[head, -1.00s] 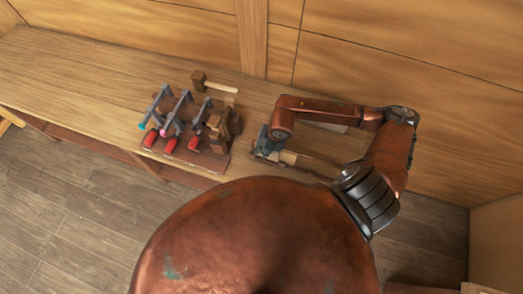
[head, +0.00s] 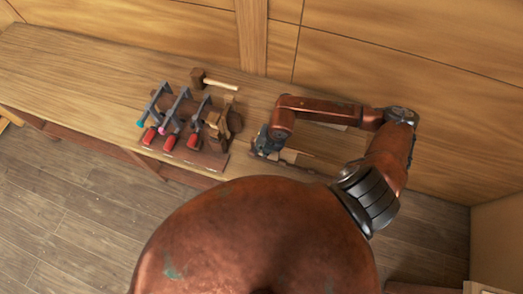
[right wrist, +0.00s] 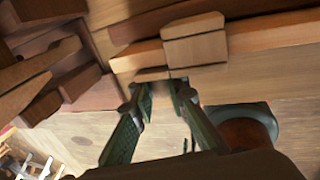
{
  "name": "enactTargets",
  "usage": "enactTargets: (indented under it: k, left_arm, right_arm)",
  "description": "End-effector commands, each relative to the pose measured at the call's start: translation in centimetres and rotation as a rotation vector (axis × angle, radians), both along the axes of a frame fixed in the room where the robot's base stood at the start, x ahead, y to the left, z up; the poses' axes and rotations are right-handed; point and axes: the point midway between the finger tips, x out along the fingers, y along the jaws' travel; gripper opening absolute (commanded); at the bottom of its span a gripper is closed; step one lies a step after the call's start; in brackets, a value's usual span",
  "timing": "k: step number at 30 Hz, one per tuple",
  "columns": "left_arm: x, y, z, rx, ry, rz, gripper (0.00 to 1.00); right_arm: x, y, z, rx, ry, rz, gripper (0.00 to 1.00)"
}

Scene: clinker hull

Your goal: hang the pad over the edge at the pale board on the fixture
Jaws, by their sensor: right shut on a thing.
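My right gripper (head: 263,143) is over the fixture (head: 318,171) on the bench, beside the clamp rack. In the right wrist view its two dark green fingers (right wrist: 157,85) are shut on a small brown piece, which looks like the pad (right wrist: 152,74). The pad is close to the edge of the long boards (right wrist: 265,38); I cannot tell whether it touches them. A pale block-like piece (right wrist: 195,48), perhaps the pale board, stands just right of and beyond the pad. My left gripper is not in view.
A rack (head: 213,162) with several red-handled clamps stands left of my right gripper. A mallet (head: 215,82) lies behind it. The bench (head: 70,75) is clear on the left. A wooden wall (head: 400,60) rises behind the bench.

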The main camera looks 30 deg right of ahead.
Motion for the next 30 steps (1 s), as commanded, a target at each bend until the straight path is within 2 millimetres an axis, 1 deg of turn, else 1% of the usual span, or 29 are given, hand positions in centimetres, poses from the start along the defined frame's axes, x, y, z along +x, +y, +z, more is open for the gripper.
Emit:
enactTargets:
  k: [1,2,10,17,20,23,26,30]
  left_arm:
    - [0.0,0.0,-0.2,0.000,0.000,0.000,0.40]
    - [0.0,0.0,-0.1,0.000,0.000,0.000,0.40]
    - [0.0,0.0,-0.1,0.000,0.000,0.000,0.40]
    - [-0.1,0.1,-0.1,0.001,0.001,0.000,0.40]
    - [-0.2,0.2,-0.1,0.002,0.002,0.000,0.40]
    - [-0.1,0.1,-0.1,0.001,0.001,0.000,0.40]
    - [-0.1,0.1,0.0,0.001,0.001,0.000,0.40]
    - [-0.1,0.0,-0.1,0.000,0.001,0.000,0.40]
  right_arm:
    - [0.0,0.0,-0.1,0.000,0.000,0.000,0.00]
    - [0.0,0.0,-0.1,0.000,0.000,0.000,0.16]
    - [0.0,0.0,0.0,0.000,0.000,0.000,0.34]
    - [0.0,0.0,0.0,0.000,0.000,0.000,0.34]
    - [0.0,-0.1,0.3,0.000,0.000,0.000,0.34]
    - [-0.2,-0.3,1.3,-0.001,-0.001,0.002,0.34]
    - [-0.6,-0.6,3.0,-0.001,-0.003,0.002,0.34]
    - [-1.2,-1.1,5.9,-0.002,-0.003,0.001,0.34]
